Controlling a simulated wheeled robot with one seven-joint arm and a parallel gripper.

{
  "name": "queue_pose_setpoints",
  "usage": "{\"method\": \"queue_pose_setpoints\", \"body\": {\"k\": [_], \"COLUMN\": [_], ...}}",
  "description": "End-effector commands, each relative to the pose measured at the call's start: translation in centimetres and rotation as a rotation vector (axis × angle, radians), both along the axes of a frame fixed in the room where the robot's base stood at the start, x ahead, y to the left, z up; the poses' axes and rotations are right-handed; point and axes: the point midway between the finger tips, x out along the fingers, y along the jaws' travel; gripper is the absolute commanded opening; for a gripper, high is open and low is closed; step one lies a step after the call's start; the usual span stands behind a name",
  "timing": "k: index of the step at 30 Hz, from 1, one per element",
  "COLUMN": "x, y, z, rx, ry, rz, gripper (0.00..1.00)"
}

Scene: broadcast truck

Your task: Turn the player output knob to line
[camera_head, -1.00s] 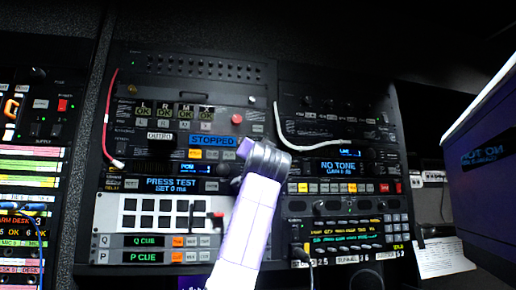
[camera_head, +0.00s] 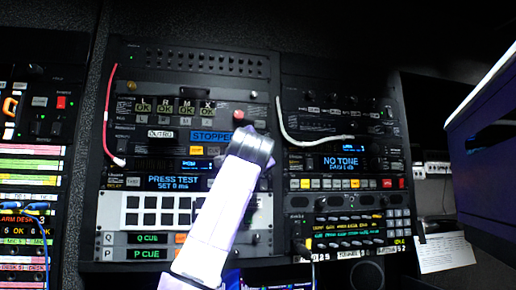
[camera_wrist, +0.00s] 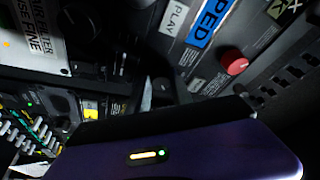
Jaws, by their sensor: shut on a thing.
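The player panel carries a blue STOPPED display (camera_head: 212,136) and a red knob (camera_head: 239,115); both also show in the wrist view, the display (camera_wrist: 208,24) cut off at the top and the red knob (camera_wrist: 233,62) standing free. My gripper (camera_head: 252,147) is at the panel, just below and right of the red knob. The wrist view shows its purple body and black front edge (camera_wrist: 165,112) across the bottom.
A small blue display (camera_head: 194,164) left of my arm is too blurred to read surely. A red cable (camera_head: 106,125) hangs at left and a white cable (camera_head: 290,132) curves right of my gripper. A large dark box (camera_head: 485,165) stands at right.

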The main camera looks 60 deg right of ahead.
Motion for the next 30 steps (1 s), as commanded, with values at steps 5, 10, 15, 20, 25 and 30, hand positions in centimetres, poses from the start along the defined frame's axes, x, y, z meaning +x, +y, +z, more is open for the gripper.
{"method": "queue_pose_setpoints", "body": {"k": [5, 10, 15, 20, 25, 30], "x": [0.1, 0.1, 0.0, 0.0, -0.2, -1.3], "y": [-0.1, -0.1, -0.1, 0.0, 0.8, 3.1], "z": [-0.3, -0.3, -0.2, -0.1, -0.4, -1.2], "rx": [0.007, 0.005, 0.003, 0.001, 0.0, -0.001], "ry": [0.003, 0.004, 0.002, 0.002, 0.0, -0.001], "rz": [0.0, 0.001, 0.0, 0.0, 0.001, 0.002], "gripper": [0.0, 0.34, 0.48, 0.48, 0.48, 0.48]}}
